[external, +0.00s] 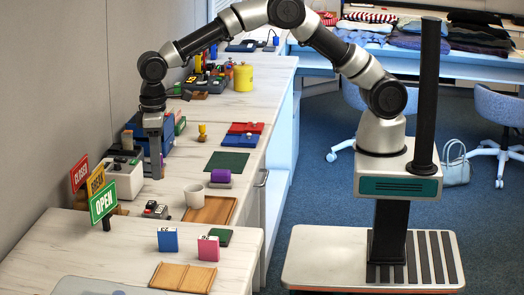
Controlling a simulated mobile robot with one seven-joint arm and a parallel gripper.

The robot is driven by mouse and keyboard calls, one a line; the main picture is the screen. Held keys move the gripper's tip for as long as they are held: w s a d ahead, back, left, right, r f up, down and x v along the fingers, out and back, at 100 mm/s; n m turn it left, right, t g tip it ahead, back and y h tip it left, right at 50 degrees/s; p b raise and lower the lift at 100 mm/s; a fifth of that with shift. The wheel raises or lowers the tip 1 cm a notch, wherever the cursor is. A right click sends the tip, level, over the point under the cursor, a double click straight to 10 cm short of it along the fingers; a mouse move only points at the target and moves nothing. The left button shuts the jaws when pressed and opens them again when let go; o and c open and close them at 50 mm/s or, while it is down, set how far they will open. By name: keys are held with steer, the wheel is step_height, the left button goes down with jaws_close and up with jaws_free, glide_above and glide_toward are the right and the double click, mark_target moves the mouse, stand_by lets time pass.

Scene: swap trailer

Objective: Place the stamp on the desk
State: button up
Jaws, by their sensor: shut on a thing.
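My gripper (157,173) points down at the left of the long desk (262,110), close to the wall. A purple thing on a grey base (220,175) stands nearer the front, also apart from my gripper.
A white machine (123,176) and blue box (134,128) crowd my gripper on the left. Signs (103,201) stand in front.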

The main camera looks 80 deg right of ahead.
steer(key=d+f+m, duration=0.2)
steer(key=d+f, duration=0.1)
steer(key=d, duration=1.8)
steer(key=s+d+f, duration=0.2)
steer(key=s+d, duration=0.1)
steer(key=d, duration=0.6)
steer(key=s+d+f, duration=0.2)
steer(key=s+d, duration=0.2)
steer(key=d, duration=0.5)
steer(key=shift+m, duration=0.4)
step_height(320, 180, down, 4)
steer(key=shift+f+b, duration=0.15)
steer(key=shift+b, duration=0.5)
steer(key=shift+f, duration=2.3)
steer(key=shift+f+b, duration=0.1)
steer(key=shift+b, duration=0.25)
steer(key=o, duration=0.6)
steer(key=shift+f, duration=0.1)
steer(key=o, duration=0.4)
steer(key=shift+d, duration=0.1)
step_height(320, 180, up, 12)
steer(key=shift+r+p, duration=0.25)
steer(key=shift+p, duration=0.55)
